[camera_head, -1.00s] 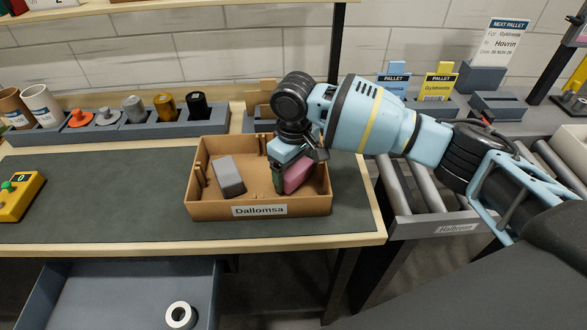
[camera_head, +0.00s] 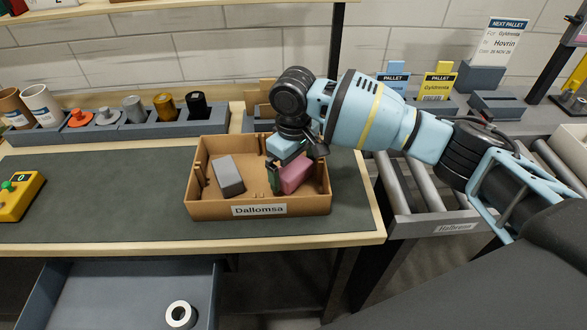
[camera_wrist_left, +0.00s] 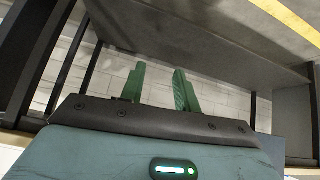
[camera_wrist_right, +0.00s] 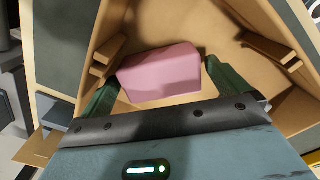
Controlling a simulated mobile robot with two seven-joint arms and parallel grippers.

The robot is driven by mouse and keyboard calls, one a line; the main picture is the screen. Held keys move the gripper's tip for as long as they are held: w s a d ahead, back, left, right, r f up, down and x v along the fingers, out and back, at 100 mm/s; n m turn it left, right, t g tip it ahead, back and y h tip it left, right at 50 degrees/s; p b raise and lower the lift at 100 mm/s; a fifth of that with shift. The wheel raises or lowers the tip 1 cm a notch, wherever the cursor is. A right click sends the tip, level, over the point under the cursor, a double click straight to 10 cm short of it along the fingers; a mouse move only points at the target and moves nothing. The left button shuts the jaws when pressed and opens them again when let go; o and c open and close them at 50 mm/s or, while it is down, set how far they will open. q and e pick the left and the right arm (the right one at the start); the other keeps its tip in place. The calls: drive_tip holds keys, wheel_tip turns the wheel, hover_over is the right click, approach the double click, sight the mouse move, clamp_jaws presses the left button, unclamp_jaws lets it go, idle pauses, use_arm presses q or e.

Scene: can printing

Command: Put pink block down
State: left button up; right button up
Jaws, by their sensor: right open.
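The pink block (camera_head: 295,178) lies in the right part of the cardboard box labelled Dallomsa (camera_head: 208,208). In the right wrist view the pink block (camera_wrist_right: 160,74) sits between the spread green fingers of my right gripper (camera_wrist_right: 162,88), on the box floor. In the head view my right gripper (camera_head: 288,172) is down inside the box, with one finger just left of the block. My left gripper (camera_wrist_left: 158,88) shows only in its wrist view, with its fingers apart and nothing between them.
A grey block (camera_head: 228,176) leans in the left part of the box. A grey rack (camera_head: 135,128) with several spools and cups stands behind. A yellow button box (camera_head: 20,197) is at the far left. The dark mat (camera_head: 110,195) between is clear. A roller conveyor (camera_head: 408,185) is on the right.

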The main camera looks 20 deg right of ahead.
sight(293, 167)
wheel_tip(293, 167, up, 11)
drive_tip(key=p, duration=0.1)
idle(0.8)
